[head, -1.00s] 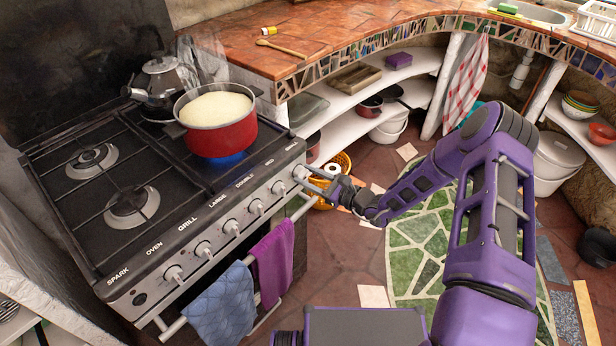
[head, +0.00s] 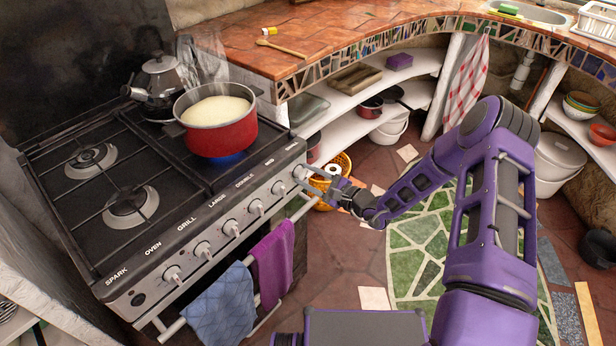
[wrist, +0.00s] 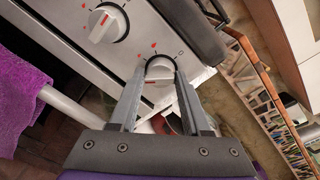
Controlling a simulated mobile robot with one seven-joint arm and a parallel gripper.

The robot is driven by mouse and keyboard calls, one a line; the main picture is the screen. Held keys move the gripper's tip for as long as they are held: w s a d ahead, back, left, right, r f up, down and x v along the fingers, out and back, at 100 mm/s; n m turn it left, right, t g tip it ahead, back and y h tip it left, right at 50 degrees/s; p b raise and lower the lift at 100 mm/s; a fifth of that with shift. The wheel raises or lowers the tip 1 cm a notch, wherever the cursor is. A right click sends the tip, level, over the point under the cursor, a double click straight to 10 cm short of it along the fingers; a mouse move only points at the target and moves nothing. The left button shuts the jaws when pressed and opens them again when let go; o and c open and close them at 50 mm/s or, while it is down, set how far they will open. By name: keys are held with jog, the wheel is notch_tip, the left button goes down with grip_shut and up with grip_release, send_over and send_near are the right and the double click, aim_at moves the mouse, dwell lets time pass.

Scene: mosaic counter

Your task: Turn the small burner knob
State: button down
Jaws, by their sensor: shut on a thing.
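The stove's front panel (head: 150,277) carries a row of white knobs under printed labels. The knob at its right end (head: 300,172), the small burner knob, also shows in the wrist view (wrist: 160,69). My gripper (head: 308,181) reaches it from the right. In the wrist view my gripper's fingers (wrist: 161,76) stand on either side of this knob and are shut on it. A red mark shows on the knob's lower face. The neighbouring knob (wrist: 106,24) is clear of the fingers.
Blue (head: 220,305) and purple (head: 272,262) towels hang on the rail below the knobs. The tiled counter (head: 290,40) curves away right.

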jog(key=shift+w+d+r, duration=0.1)
jog(key=shift+d, duration=0.05)
jog(key=shift+c, duration=2.1)
grip_release()
jog(key=p+v, duration=0.1)
jog(key=v, duration=1.6)
jog(key=shift+s+d, duration=0.1)
jog(key=shift+s, duration=0.1)
